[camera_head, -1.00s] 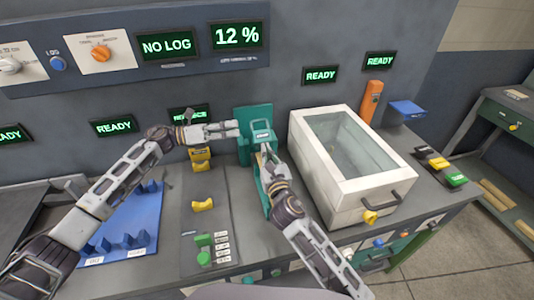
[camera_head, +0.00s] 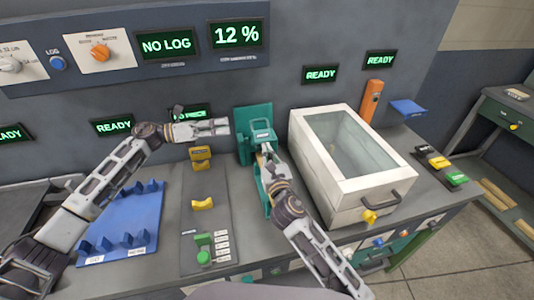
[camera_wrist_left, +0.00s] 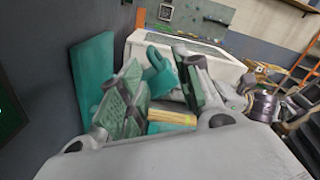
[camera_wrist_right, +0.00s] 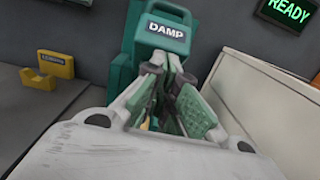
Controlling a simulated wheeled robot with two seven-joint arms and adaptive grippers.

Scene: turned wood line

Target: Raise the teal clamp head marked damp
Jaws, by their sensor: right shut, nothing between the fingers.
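The teal clamp head (camera_head: 262,134) is at the top front of a teal clamp stand (camera_head: 243,118) against the back wall. Its DAMP label reads clearly in the right wrist view (camera_wrist_right: 166,30). My right gripper (camera_head: 266,152) is shut and empty, its tips just below the clamp head; whether they touch it I cannot tell. My left gripper (camera_head: 228,127) is open and empty, left of the clamp head and apart from it. In the left wrist view its spread fingers (camera_wrist_left: 165,85) frame the teal clamp and a piece of light wood (camera_wrist_left: 172,121).
A white glass-topped box (camera_head: 345,160) stands close on the right. The wall bears several displays, one reading 12 % (camera_head: 237,36).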

